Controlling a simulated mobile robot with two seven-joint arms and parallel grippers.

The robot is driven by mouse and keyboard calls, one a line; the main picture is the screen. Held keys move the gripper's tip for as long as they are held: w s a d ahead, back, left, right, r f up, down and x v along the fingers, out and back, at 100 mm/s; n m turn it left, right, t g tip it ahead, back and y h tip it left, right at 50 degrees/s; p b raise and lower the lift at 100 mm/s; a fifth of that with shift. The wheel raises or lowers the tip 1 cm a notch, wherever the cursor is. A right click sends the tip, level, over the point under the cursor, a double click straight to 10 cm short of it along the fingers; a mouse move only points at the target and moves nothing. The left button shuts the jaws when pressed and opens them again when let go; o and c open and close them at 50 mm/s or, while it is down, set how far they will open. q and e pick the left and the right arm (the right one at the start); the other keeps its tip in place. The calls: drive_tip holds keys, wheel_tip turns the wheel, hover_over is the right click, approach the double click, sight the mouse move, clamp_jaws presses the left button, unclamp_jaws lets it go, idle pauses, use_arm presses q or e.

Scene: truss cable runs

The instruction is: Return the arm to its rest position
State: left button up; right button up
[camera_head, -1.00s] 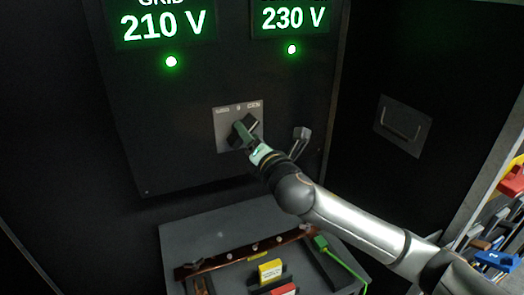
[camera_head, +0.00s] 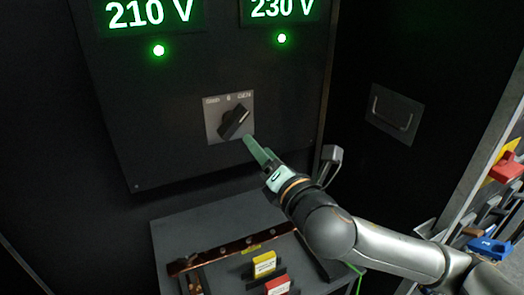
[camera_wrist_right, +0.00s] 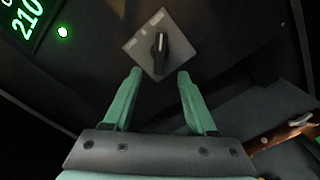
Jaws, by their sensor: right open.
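My right arm reaches in from the lower right in the head view. Its gripper (camera_head: 254,150) has green fingers and sits just below and right of the black rotary switch (camera_head: 234,121) on its grey plate. In the right wrist view the two fingers (camera_wrist_right: 157,88) stand wide apart with nothing between them. The switch knob (camera_wrist_right: 159,54) shows beyond the fingertips, apart from them. In the head view the knob points up and to the right. My left gripper is not in view.
Two lit displays with green lamps (camera_head: 159,50) are above the switch. Below is a grey box with a copper bar (camera_head: 222,255), a yellow block (camera_head: 264,264) and a red block (camera_head: 278,287). A recessed handle (camera_head: 393,113) is on the right panel. Shelved parts (camera_head: 491,247) stand far right.

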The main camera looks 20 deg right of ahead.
drive_tip(key=s+f+m+g, duration=0.2)
drive_tip(key=s+f+m, duration=0.1)
drive_tip(key=f+m, duration=0.2)
drive_tip(key=s+f+m+g, duration=0.3)
drive_tip(key=f+m, duration=0.1)
drive_tip(key=f, duration=0.4)
drive_tip(key=s+f+m+g, duration=0.2)
drive_tip(key=s+f+m, duration=0.1)
drive_tip(key=f+m, duration=0.2)
drive_tip(key=shift+s+d+f+m+g+h, duration=0.15)
drive_tip(key=shift+f+g+h, duration=0.05)
drive_tip(key=shift+f, duration=0.45)
drive_tip(key=shift+s+d+f+m+g+h, duration=0.1)
drive_tip(key=shift+d+f+m+g+h, duration=0.1)
drive_tip(key=shift+f, duration=0.45)
drive_tip(key=s+d+f+m+g, duration=0.1)
drive_tip(key=s+f+m+g, duration=0.5)
drive_tip(key=s+f+m, duration=0.75)
drive_tip(key=w+a+f+n+t+y, duration=0.1)
drive_tip(key=a+f+n+t+y, duration=0.1)
drive_tip(key=f, duration=0.7)
drive_tip(key=shift+w+a+f+n+t+y, duration=0.35)
drive_tip(key=shift+a+n+t, duration=0.15)
drive_tip(key=shift+a+t, duration=0.85)
drive_tip(key=shift+d, duration=0.2)
drive_tip(key=shift+c, duration=0.2)
